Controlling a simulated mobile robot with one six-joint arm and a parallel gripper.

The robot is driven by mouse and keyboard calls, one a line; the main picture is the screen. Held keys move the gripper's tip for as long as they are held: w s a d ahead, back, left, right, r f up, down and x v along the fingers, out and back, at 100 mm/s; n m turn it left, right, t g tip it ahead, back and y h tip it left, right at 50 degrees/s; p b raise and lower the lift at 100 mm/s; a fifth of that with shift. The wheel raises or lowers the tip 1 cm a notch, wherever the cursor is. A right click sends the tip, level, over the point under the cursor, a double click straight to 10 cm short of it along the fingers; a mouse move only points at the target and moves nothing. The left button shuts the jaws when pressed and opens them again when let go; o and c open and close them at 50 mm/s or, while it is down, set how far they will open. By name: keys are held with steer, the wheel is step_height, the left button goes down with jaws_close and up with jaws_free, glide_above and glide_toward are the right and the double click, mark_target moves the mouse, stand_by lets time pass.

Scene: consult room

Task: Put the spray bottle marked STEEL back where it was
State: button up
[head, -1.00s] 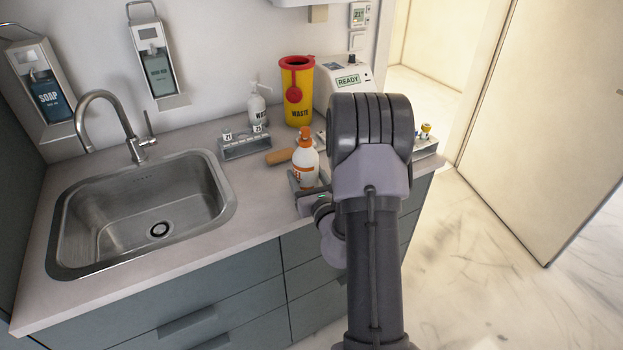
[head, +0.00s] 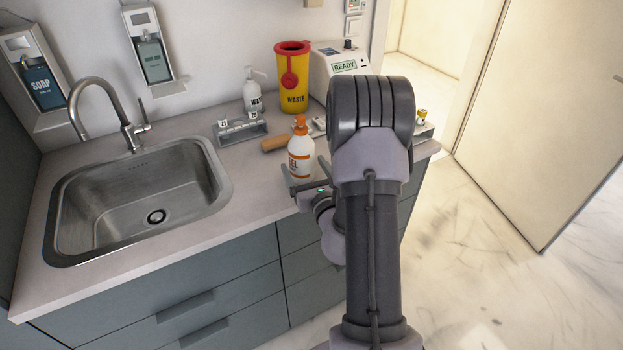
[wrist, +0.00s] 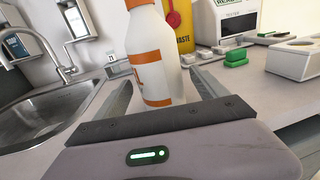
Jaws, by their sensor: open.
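A white spray bottle (head: 301,158) with an orange top and orange label band stands upright at the counter's front part, right of the sink. Only the label's last letters, seemingly "EL", can be read. In the wrist view the bottle (wrist: 152,62) is between the two fingers, its top cut off by the frame. My gripper (wrist: 160,88) is open around its lower part, with a gap visible at the right finger. In the head view my gripper (head: 304,188) is low at the counter edge, partly hidden by my arm.
Behind the bottle are a brown roll (head: 275,144), a grey rack (head: 241,132), a white pump bottle (head: 254,93) and a yellow waste bin (head: 293,85). A white device marked READY (head: 336,72) is at the back right. The sink (head: 140,200) lies left.

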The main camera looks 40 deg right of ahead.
steer(key=v, duration=0.5)
steer(key=shift+s+f, duration=0.1)
steer(key=shift+s, duration=0.15)
steer(key=a+r+n+y+p, duration=0.2)
steer(key=a+r+n+y, duration=0.35)
steer(key=a, duration=0.35)
steer(key=a+r+n+y+p, duration=0.2)
steer(key=a+r+n+y, duration=0.25)
steer(key=a+y, duration=0.35)
steer(key=a+r+n+y+p, duration=0.2)
steer(key=a+r+n+y, duration=0.35)
steer(key=a, duration=0.35)
steer(key=s+a+r+n+g+y, duration=0.1)
steer(key=s+a+n+g+y, duration=0.1)
steer(key=s+a+n+g, duration=1.15)
steer(key=s+f+n+g+h, duration=0.2)
steer(key=s+n+h, duration=0.1)
steer(key=s+h, duration=0.2)
steer(key=w+d+r+n+t+h, duration=0.1)
steer(key=d+r+n+t+h, duration=0.2)
steer(key=d+h, duration=0.4)
steer(key=shift+d+r+n+t, duration=0.25)
steer(key=shift+r+n+t, duration=0.15)
steer(key=shift+n+t, duration=0.35)
